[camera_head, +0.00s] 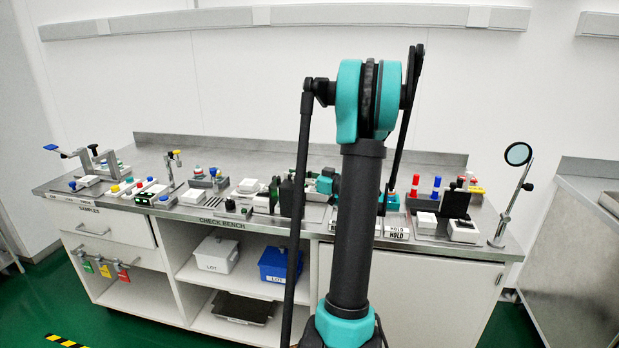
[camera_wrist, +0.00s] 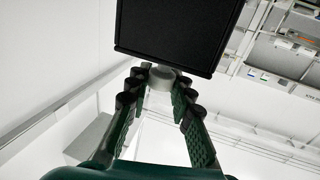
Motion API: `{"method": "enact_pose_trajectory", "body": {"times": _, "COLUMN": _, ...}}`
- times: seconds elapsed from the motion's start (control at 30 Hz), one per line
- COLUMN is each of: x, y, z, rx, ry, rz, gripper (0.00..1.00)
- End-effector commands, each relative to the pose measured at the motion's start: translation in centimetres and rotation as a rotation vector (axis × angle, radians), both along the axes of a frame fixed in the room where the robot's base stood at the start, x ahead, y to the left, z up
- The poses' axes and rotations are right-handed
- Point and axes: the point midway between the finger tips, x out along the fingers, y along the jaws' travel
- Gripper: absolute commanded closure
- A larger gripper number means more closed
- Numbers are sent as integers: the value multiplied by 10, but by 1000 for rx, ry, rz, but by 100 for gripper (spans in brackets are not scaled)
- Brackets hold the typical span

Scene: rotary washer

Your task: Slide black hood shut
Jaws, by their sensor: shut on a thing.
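In the wrist view, a flat black panel (camera_wrist: 180,35), which looks like the black hood, fills the top middle just beyond my fingertips. My gripper (camera_wrist: 160,76) has its dark green fingers on either side of a short pale grey round piece (camera_wrist: 162,80), shut on it. This piece sits at the lower edge of the panel; whether it is joined to it is hard to tell. In the head view, my arm reaches over the bench, and a dark block (camera_head: 291,198) stands beside my teal wrist. My fingers there are small and partly hidden, and how far the hood stands open cannot be told.
The check bench (camera_head: 245,158) carries several small fixtures on both sides of my arm. A black upright plate (camera_head: 455,204) and a round mirror on a stand (camera_head: 518,154) are at the right. White and blue lot bins (camera_head: 285,265) sit on the shelf below.

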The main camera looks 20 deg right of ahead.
Motion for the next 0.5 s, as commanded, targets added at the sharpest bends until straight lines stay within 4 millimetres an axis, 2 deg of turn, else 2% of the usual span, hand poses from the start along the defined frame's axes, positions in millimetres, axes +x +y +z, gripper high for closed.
{"method": "enact_pose_trajectory", "body": {"times": 0.1, "x": 12, "y": 18, "z": 0, "rx": 0, "ry": 0, "rz": 3, "gripper": 100}}
{"method": "enact_pose_trajectory", "body": {"times": 0.2, "x": 17, "y": 24, "z": 0, "rx": 0, "ry": 0, "rz": 0, "gripper": 100}}
{"method": "enact_pose_trajectory", "body": {"times": 0.5, "x": 19, "y": 27, "z": 0, "rx": 1, "ry": -1, "rz": 0, "gripper": 100}}
